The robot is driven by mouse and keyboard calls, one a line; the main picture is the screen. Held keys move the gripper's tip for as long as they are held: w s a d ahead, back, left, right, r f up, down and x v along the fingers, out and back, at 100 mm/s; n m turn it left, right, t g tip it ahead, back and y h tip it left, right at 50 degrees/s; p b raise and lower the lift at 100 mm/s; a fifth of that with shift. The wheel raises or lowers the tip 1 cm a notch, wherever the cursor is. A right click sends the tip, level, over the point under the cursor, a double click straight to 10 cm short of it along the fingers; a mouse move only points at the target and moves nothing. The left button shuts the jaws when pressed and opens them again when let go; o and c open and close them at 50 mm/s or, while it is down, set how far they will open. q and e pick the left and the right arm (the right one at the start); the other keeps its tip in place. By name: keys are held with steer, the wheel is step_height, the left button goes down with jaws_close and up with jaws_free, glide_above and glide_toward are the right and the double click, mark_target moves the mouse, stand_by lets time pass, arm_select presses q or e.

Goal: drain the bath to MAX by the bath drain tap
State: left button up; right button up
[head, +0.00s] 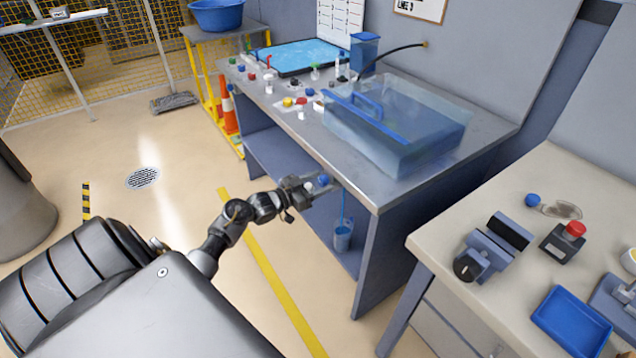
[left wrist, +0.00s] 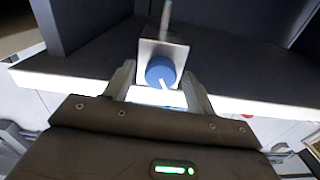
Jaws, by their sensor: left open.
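The bath (head: 410,140) is a clear, bluish tank with liquid in it, standing on the bench. The bath drain tap (head: 323,180) has a blue knob and sits at the bench's front edge; it also shows in the left wrist view (left wrist: 160,72). A thin blue stream runs from below the tap down to a small container (head: 342,238) on the lower shelf. My left gripper (head: 308,185) is open, with its fingers on either side of the blue knob; contact cannot be told. A MAX mark cannot be made out. My right gripper is not in view.
The metal bench (head: 385,190) holds several small coloured-cap items and a blue tray (head: 305,55) at the back. A table at right carries a vise (head: 490,250) and a blue bin (head: 570,322).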

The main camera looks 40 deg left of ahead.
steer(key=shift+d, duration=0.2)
arm_select(q)
steer(key=shift+c, duration=1.1)
steer(key=c, duration=0.8)
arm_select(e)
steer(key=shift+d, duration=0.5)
